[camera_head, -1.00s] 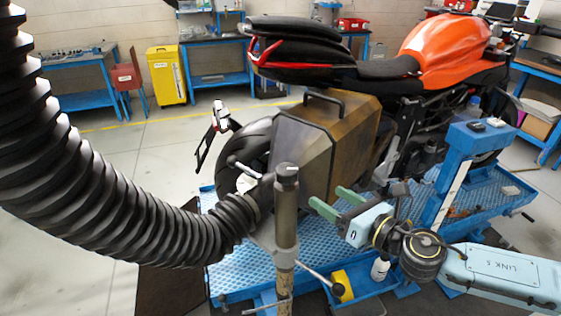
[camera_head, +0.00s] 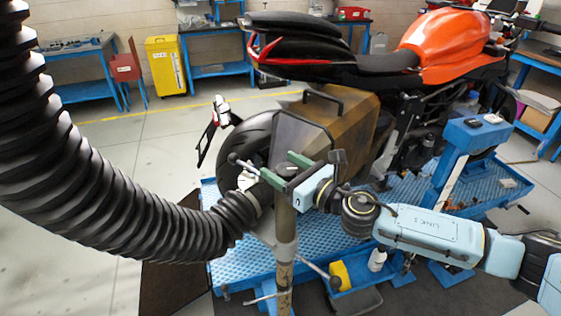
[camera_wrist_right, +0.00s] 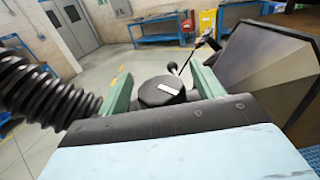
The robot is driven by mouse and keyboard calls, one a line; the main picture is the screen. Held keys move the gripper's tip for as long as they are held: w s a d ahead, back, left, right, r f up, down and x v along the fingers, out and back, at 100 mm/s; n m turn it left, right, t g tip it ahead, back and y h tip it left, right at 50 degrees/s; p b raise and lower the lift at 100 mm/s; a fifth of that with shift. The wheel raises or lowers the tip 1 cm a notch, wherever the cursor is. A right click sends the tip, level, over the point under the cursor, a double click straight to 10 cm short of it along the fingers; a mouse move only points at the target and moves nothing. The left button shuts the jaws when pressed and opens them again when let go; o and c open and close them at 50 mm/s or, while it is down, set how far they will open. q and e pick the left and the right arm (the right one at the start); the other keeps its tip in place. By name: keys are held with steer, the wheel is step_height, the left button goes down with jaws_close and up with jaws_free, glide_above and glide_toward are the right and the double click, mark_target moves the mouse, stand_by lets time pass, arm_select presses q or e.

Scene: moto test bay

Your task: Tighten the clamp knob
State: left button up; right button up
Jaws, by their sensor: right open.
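A round black knob (camera_wrist_right: 161,92) with a white mark on its top shows in the right wrist view, between the two green fingers. It caps the grey upright post (camera_head: 285,222) beside the motorcycle's rear wheel; in the head view the gripper mostly hides the knob. My right gripper (camera_head: 277,165) is open, its fingers on either side of the knob; I cannot tell whether they touch it. A ball-ended lever (camera_wrist_right: 174,68) shows just beyond the knob. My left gripper is not in view.
A thick black ribbed hose (camera_head: 110,205) curves in from the left to near the post. The motorcycle (camera_head: 440,50) stands on a blue platform (camera_head: 330,245), with a brown angular box (camera_head: 345,130) near the gripper. A yellow cabinet (camera_head: 165,65) stands far behind.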

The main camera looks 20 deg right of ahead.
steer(key=shift+w+a, duration=0.3)
steer(key=shift+w, duration=0.2)
